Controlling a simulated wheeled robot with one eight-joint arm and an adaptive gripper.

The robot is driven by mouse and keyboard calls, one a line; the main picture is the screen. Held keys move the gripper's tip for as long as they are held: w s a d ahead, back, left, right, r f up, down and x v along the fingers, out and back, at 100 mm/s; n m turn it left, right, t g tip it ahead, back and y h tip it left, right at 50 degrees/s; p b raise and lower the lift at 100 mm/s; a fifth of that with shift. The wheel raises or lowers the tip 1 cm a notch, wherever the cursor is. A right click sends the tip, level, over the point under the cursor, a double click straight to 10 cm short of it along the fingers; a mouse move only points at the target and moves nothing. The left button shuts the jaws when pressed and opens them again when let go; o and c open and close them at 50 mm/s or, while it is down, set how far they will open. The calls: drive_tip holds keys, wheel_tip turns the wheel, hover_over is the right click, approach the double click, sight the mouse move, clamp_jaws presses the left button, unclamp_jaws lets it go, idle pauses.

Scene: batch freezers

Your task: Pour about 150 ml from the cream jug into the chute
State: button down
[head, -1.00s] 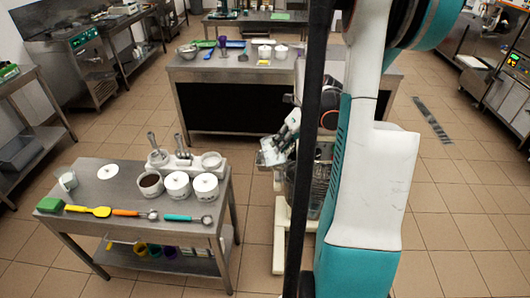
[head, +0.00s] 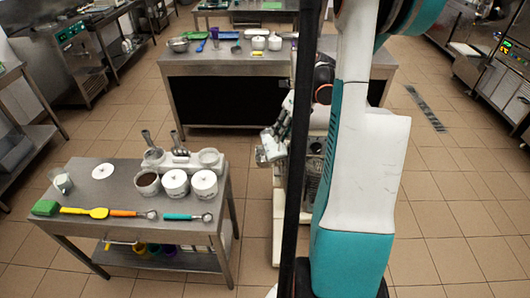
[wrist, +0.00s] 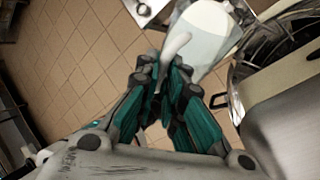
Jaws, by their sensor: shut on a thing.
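My gripper (wrist: 165,95) is shut on the handle of the cream jug (wrist: 207,28), a pale, partly clear vessel with white in it. In the head view my gripper (head: 282,128) holds the jug (head: 268,153) in the air, right of the near table and left of a metal machine (head: 314,160). In the wrist view, curved wire bars and a shiny rounded metal part (wrist: 262,50) lie just right of the jug. I cannot tell which part is the chute; my arm hides much of the machine. No stream of cream shows.
The near table (head: 125,214) holds white tubs, a scoop stand, spatulas and a green sponge. A long table (head: 185,62) with bowls and trays stands behind. A grey block (wrist: 290,120) is close right of my gripper. Tiled floor is open at right.

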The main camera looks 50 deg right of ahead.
drive_tip(key=shift+w, duration=0.15)
drive_tip(key=shift+s, duration=0.2)
drive_tip(key=shift+g, duration=0.3)
idle(0.4)
drive_tip(key=shift+w, duration=0.1)
